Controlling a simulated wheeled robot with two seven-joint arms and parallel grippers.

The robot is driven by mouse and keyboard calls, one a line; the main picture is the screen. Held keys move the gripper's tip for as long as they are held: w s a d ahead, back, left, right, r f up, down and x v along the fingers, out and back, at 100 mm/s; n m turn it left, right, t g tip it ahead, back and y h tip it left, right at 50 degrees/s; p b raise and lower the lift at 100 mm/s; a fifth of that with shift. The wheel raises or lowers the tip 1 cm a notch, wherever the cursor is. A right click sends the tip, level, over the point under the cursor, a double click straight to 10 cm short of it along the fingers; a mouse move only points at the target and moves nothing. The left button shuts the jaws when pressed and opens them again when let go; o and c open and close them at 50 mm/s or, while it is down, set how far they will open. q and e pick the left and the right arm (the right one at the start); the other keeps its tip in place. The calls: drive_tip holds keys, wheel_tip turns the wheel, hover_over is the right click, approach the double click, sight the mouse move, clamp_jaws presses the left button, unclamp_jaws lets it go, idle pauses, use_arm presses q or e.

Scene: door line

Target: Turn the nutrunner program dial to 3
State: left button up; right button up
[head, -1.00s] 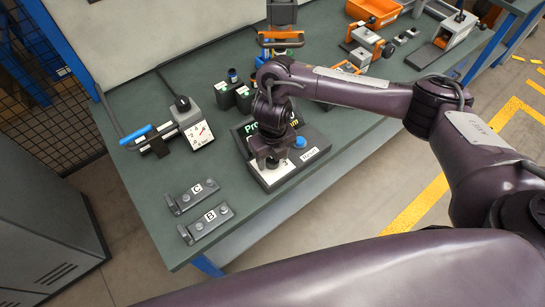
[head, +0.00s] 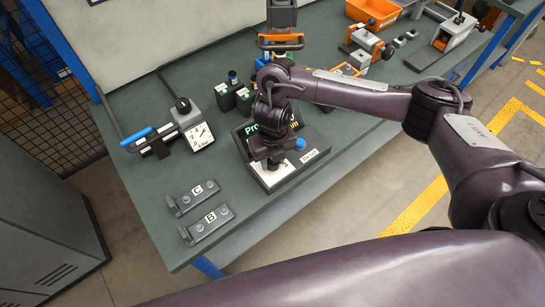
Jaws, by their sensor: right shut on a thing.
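The nutrunner program unit (head: 312,157) is a dark box on the green bench with a screen (head: 288,121) showing partly hidden green text, a white dial plate (head: 268,181) and a blue button (head: 300,143). My right gripper (head: 271,163) points down over the white plate and is shut on the dial, which the fingers and wrist mostly hide. A 3 shows at the plate's right edge. I cannot read which number the dial points at. My left gripper is not in view.
Two grey holders marked C (head: 192,197) and B (head: 205,225) lie at the front left. A gauge block (head: 199,136) with a blue-handled tool (head: 136,136) is left of the unit. Dark battery-like blocks (head: 225,97) stand behind. An orange bin (head: 373,11) is at the back.

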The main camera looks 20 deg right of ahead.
drive_tip(key=m+p, duration=0.3)
drive_tip(key=m, duration=0.3)
drive_tip(key=shift+r, duration=0.15)
drive_tip(key=m+p, duration=0.4)
drive_tip(key=m, duration=0.1)
drive_tip(key=shift+s+m, duration=0.1)
drive_tip(key=shift+m, duration=0.2)
drive_tip(key=m+p, duration=0.3)
drive_tip(key=shift+m, duration=0.3)
drive_tip(key=m+p, duration=0.2)
drive_tip(key=m, duration=0.1)
drive_tip(key=shift+m+p, duration=0.3)
drive_tip(key=shift+p, duration=0.05)
drive_tip(key=shift+m+p, duration=0.55)
drive_tip(key=shift+m, duration=1.55)
